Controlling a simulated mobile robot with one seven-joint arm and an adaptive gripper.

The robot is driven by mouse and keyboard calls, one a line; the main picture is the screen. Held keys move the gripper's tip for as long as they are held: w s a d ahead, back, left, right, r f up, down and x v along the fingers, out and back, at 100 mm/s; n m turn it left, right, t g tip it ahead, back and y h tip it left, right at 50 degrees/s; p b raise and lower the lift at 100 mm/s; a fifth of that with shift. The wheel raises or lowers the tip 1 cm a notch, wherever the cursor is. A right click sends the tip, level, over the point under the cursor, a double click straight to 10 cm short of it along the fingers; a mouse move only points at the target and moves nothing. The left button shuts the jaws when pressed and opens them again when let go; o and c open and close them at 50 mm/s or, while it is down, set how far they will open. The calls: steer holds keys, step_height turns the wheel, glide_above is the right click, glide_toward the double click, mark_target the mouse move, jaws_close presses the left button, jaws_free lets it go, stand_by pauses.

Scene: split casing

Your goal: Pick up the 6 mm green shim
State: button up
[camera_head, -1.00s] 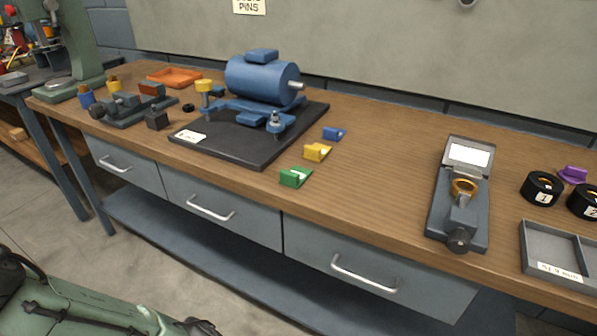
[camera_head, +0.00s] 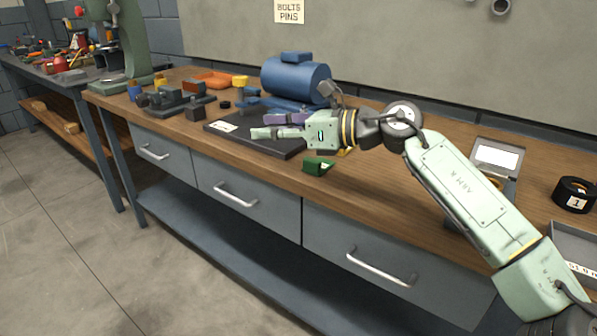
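The green shim (camera_head: 318,166) lies on the wooden bench top near its front edge, just right of the black base plate. My gripper (camera_head: 258,127) is above the black plate, up and to the left of the green shim, and points left. Its two fingers, one pale green and one purple-grey, look apart with nothing seen between them. It is not touching the green shim. The yellow shim (camera_head: 344,152) is mostly hidden behind my gripper and wrist. The blue shim is hidden behind my arm.
A dark vise (camera_head: 168,98) and an orange tray (camera_head: 212,79) are to the left. A gauge with a white screen (camera_head: 497,157) is partly behind my arm.

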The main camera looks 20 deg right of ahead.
mark_target(307, 158)
steer(key=s+d+f+h, duration=0.1)
steer(key=d+f, duration=0.1)
steer(key=d, duration=0.3)
steer(key=s+d+f+m+h, duration=0.1)
steer(key=d+h, duration=0.1)
steer(key=d, duration=0.3)
steer(key=s+d+f+m+t+h, duration=0.1)
steer(key=s+d+f+h, duration=0.1)
steer(key=d, duration=0.3)
steer(key=shift+d+f, duration=0.3)
steer(key=x, duration=0.4)
steer(key=shift+w+a+f, duration=0.1)
steer(key=shift+w, duration=0.15)
steer(key=x, duration=0.1)
steer(key=p+x, duration=0.1)
steer(key=x, duration=0.1)
steer(key=a+p+x, duration=0.1)
steer(key=shift+w+a, duration=0.1)
steer(key=shift+a, duration=0.05)
steer(key=shift+w+a+f, duration=0.15)
steer(key=shift+w+a, duration=0.05)
steer(key=shift+w, duration=0.15)
jaws_close()
